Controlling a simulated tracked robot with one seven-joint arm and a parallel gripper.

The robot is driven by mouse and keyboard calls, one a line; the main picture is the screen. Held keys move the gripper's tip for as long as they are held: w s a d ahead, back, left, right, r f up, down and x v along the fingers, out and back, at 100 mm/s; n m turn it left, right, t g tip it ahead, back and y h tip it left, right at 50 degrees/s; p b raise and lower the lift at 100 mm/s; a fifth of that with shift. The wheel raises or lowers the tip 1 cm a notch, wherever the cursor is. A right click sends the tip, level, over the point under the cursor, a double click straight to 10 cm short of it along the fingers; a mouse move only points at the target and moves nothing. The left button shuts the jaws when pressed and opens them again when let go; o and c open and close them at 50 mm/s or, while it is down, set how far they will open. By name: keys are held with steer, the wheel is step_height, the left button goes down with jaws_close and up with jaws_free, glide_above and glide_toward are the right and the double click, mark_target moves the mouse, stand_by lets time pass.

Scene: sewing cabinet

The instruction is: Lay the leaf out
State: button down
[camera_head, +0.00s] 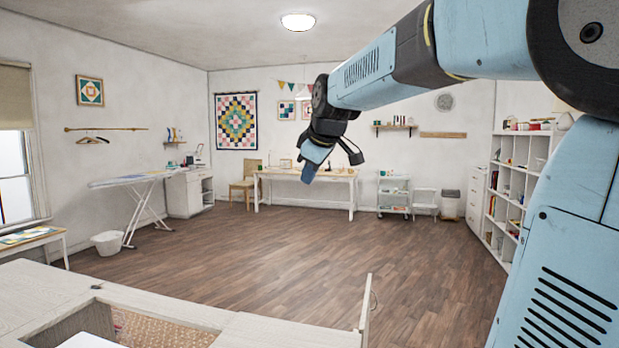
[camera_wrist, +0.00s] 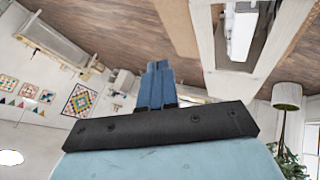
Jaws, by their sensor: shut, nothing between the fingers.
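The pale wooden sewing cabinet (camera_head: 45,285) fills the lower left of the head view, with a rectangular opening in its top. A thin upright board (camera_head: 366,312) stands at the cabinet's right end; it looks like the leaf, seen nearly edge-on. In the wrist view the cabinet's pale frame (camera_wrist: 207,35) is at the upper right, with a tan panel (camera_wrist: 177,28) along its left side; I cannot tell if this is the leaf. My gripper (camera_head: 309,176) is raised in the air beyond the cabinet, apart from it. Its blue fingers (camera_wrist: 157,72) are together and empty.
A white object (camera_wrist: 242,35) sits inside the cabinet opening. Open wooden floor (camera_head: 250,240) lies beyond the cabinet. An ironing board (camera_head: 135,180) and white bin (camera_head: 107,242) stand left, a worktable (camera_head: 305,174) at the back, shelves (camera_head: 515,185) at right.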

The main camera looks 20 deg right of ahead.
steer(key=w+d+f, duration=0.1)
steer(key=w+f, duration=0.4)
steer(key=w, duration=0.3)
steer(key=shift+w+d+f, duration=0.3)
steer(key=shift+d+f, duration=0.05)
steer(key=shift+s+f, duration=0.1)
stand_by(1.4)
